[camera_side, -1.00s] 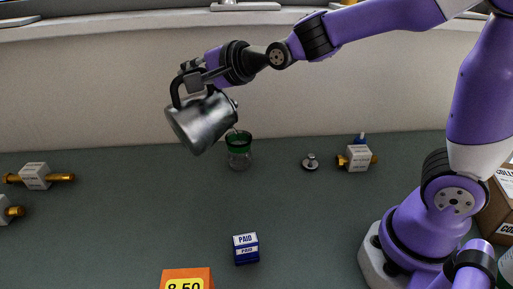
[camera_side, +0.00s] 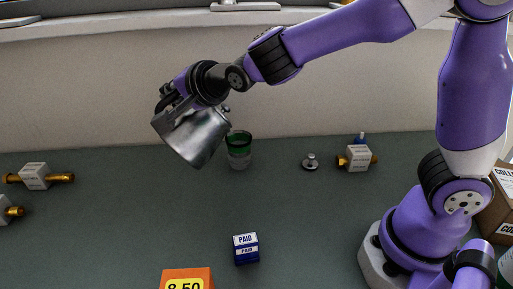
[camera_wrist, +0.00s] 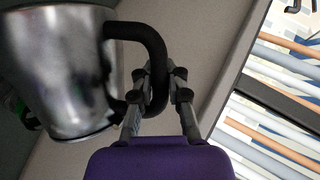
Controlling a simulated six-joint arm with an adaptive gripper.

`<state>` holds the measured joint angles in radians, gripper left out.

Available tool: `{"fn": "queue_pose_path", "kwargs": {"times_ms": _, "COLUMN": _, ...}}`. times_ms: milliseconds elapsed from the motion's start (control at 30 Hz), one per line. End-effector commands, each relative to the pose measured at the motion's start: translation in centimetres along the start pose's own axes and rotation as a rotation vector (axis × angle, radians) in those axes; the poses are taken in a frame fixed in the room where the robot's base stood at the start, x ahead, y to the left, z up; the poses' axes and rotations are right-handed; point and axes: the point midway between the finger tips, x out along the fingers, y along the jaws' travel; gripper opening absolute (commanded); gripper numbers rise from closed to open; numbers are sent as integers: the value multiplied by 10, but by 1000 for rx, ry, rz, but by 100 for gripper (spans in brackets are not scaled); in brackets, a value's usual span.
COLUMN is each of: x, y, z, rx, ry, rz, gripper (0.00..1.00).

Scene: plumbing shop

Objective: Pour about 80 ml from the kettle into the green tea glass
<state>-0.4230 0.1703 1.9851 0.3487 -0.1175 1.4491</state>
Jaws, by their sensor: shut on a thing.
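The steel kettle (camera_side: 195,138) is held in the air, tilted, over the left part of the table. My gripper (camera_side: 172,100) is shut on its black handle. In the wrist view, my gripper (camera_wrist: 158,88) has its fingers around the handle, and the kettle (camera_wrist: 62,70) fills the left side. The kettle's spout side is near the glass rim. No stream of liquid is visible. The level in the glass cannot be made out.
A small lidded knob (camera_side: 310,162) and a brass valve (camera_side: 358,158) with a white tag stand to the right. Another tagged valve (camera_side: 36,177) lies at the left. A blue PAID box (camera_side: 246,249) and an orange price block (camera_side: 187,279) are in front.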

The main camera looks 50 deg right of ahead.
Motion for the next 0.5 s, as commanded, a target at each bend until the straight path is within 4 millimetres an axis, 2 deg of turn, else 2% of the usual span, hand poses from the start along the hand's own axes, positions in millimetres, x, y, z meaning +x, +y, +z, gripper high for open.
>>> {"fn": "queue_pose_path", "kwargs": {"times_ms": 233, "x": 11, "y": 11, "z": 21, "rx": -138, "ry": 37, "rz": 46, "gripper": 0}}
{"fn": "queue_pose_path", "kwargs": {"times_ms": 500, "x": 15, "y": 14, "z": 26, "rx": -183, "ry": 55, "rz": 61, "gripper": 0}}
